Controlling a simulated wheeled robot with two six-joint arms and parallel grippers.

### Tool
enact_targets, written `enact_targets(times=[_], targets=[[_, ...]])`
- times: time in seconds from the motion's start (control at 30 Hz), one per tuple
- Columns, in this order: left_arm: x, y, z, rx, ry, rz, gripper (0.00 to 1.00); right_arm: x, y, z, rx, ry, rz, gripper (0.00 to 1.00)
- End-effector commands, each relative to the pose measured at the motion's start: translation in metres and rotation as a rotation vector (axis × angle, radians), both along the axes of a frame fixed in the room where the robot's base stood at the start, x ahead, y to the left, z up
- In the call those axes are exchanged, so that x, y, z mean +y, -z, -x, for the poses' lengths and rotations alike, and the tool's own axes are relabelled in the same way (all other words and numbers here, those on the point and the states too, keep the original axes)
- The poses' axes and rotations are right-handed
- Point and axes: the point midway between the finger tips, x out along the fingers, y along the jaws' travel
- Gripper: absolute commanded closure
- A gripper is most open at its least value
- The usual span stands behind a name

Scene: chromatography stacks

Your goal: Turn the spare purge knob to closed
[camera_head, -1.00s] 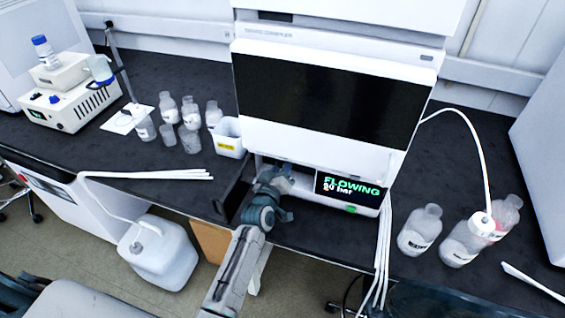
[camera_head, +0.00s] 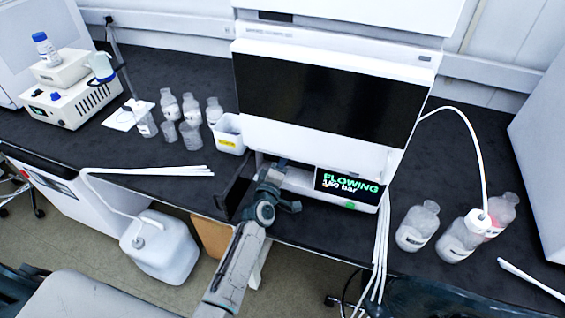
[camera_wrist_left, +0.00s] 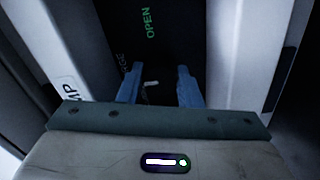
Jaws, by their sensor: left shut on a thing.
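The white chromatography stack (camera_head: 330,125) stands at the back of the bench, with its lower pump bay open at the front. My left gripper (camera_head: 277,172) reaches into that bay, left of the display. In the left wrist view my left gripper (camera_wrist_left: 160,85) is shut on the dark purge knob (camera_wrist_left: 157,96), one finger on each side. The knob is hard to make out against the black panel; a small pale mark shows on it. Green "OPEN" lettering (camera_wrist_left: 149,23) and dimmer lettering stand on the panel beyond. The display (camera_head: 348,184) reads "FLOWING" and seemingly 180 bar. My right gripper is not in view.
A white bin (camera_head: 228,136) and several clear bottles (camera_head: 190,110) stand left of the stack. More bottles (camera_head: 418,226) and hanging white tubes (camera_head: 382,250) are to its right. A white jerrycan (camera_head: 160,248) stands on the floor.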

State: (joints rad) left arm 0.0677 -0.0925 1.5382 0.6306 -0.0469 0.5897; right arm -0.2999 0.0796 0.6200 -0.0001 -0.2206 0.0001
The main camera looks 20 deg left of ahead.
Motion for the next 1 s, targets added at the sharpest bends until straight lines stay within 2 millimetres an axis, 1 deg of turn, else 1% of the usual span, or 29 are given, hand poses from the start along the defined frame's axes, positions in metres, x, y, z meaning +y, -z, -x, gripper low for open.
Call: enact_targets(times=[0.47, 0.5, 0.57, 0.6, 0.87, 1.0], targets=[[0.000, -0.001, 0.000, -0.002, 0.000, 0.014, 0.91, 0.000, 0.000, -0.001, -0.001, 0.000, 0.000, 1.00], [0.000, -0.001, 0.000, -0.001, -0.001, 0.014, 0.60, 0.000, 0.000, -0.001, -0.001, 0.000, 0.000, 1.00], [0.000, -0.001, 0.000, -0.001, -0.001, 0.014, 0.49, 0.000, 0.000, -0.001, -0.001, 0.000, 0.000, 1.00], [0.000, -0.001, 0.000, -0.001, -0.001, 0.014, 0.47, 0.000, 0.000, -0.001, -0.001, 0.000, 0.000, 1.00], [0.000, 0.000, 0.001, 0.000, 0.000, 0.013, 0.47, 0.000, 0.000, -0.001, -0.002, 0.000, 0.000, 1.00], [0.000, 0.001, 0.012, 0.001, 0.000, 0.013, 0.47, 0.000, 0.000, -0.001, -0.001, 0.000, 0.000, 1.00]])
